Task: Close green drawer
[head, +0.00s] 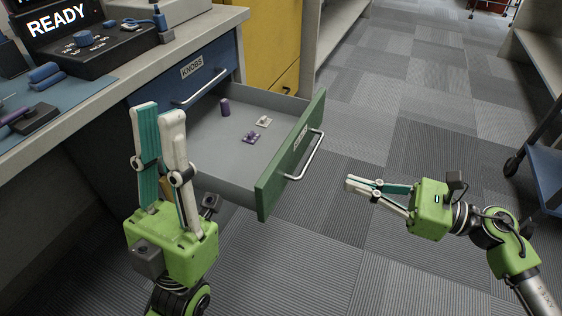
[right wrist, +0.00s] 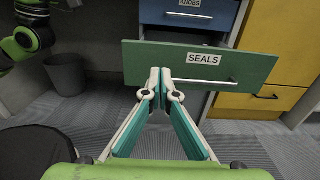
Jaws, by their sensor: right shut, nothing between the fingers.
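The green drawer (head: 290,155) is pulled well out of the desk, below a shut blue drawer (head: 190,80). Its front carries a "SEALS" label and a silver bar handle (head: 305,158). It also shows in the right wrist view (right wrist: 150,65). My right gripper (head: 348,184) is shut and empty, just outside the drawer front, right of the handle in the head view. In the right wrist view its tips (right wrist: 160,72) point at the front; I cannot tell whether they touch. My left gripper (head: 158,108) points up, left of the drawer; its finger gap is unclear.
Inside the drawer lie a purple cylinder (head: 225,108), a small purple piece (head: 250,138) and a small white piece (head: 263,121). A yellow cabinet (head: 270,40) stands behind. A blue cart (head: 545,170) is at right. Carpet (head: 400,110) beyond the drawer is clear.

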